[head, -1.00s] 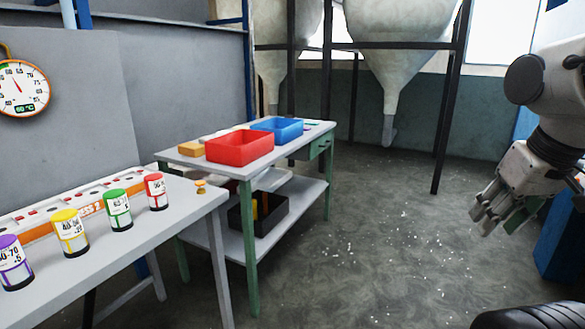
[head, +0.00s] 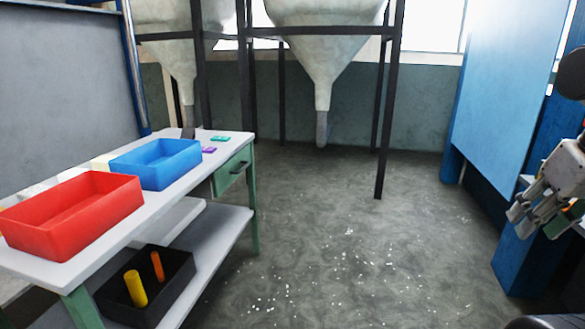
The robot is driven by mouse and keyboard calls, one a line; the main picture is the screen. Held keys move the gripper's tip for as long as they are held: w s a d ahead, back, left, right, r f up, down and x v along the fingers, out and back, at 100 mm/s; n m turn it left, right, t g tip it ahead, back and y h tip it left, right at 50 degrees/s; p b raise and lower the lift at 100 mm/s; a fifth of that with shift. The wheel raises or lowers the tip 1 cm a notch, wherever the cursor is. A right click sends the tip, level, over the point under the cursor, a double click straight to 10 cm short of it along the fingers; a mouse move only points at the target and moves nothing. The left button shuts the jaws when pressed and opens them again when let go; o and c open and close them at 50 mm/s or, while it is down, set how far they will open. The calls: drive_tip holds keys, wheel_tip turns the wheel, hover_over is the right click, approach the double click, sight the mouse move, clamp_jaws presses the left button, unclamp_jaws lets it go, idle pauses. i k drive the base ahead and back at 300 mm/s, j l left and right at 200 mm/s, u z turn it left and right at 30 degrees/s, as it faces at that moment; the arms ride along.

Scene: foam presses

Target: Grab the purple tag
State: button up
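A small purple tag (head: 209,150) lies flat on the far right end of the white-topped table (head: 112,235), close to its right edge. It is just right of the blue bin and in front of a green tag (head: 220,138). My gripper (head: 538,222) is at the right edge of the head view, far from the tag, above the floor. Its fingers point down and left. They are small in view and partly cut off, so I cannot tell how far they are open or whether they hold anything.
A blue bin (head: 157,166) and a red bin (head: 72,213) stand on the table. A black crate (head: 148,293) with yellow and orange cylinders is on the lower shelf. Hoppers on dark posts (head: 387,110) stand behind. Open floor (head: 330,240) with white specks lies between table and blue cabinet.

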sight(207, 150)
drive_tip(key=i+l+u, duration=0.1)
drive_tip(key=i, duration=1.45)
drive_tip(key=i+u, duration=0.4)
drive_tip(key=i+l+u, duration=0.2)
drive_tip(key=i+u, duration=0.5)
drive_tip(key=u, duration=0.15)
drive_tip(key=i+l+u, duration=0.2)
drive_tip(key=u, duration=0.25)
drive_tip(key=i+l+u, duration=0.25)
drive_tip(key=u, duration=0.15)
drive_tip(key=i+l+u, duration=0.15)
drive_tip(key=l+u, duration=0.25)
drive_tip(key=j, duration=0.1)
